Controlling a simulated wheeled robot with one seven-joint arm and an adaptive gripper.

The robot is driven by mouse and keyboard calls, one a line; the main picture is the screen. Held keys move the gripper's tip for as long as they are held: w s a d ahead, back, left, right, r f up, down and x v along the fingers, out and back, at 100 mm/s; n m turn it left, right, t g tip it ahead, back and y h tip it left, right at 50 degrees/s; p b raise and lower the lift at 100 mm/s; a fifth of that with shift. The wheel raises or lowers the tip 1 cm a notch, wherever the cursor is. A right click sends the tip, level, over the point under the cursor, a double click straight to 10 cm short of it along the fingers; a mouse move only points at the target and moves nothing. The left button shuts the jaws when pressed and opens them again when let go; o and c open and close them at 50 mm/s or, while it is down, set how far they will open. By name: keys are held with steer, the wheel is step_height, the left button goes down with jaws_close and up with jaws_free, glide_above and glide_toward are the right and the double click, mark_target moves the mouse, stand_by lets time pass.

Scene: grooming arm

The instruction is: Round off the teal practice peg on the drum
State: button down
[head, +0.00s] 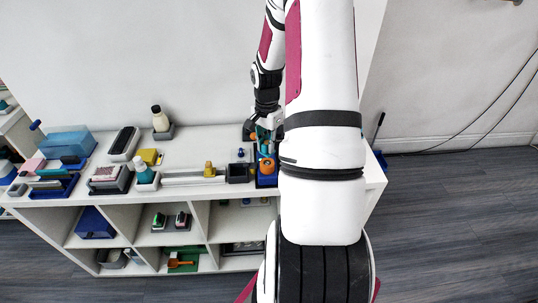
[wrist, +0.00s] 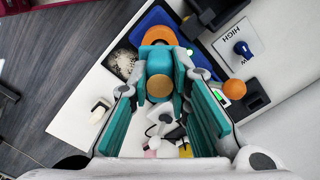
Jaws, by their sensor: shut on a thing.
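The teal peg (wrist: 158,66) shows in the wrist view, with a round tan end facing the camera. My gripper (wrist: 163,72) is shut on it, with teal-lined fingers on either side. In the head view my gripper (head: 263,133) is at the right part of the bench top, partly hidden by my arm. Just beyond the peg in the wrist view is a blue-based unit (wrist: 176,14) with an orange round part (wrist: 158,36), possibly the drum. I cannot tell whether peg and orange part touch.
A blue dial (wrist: 243,49) on a white plate marked HIGH and an orange knob (wrist: 234,88) are close on the right. A bowl of speckled grit (wrist: 122,64) is on the left. Bottles, trays and blocks fill the left of the white bench (head: 205,139).

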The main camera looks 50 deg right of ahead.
mark_target(267, 142)
steer(key=shift+r+p, duration=0.9)
steer(key=shift+r, duration=1.5)
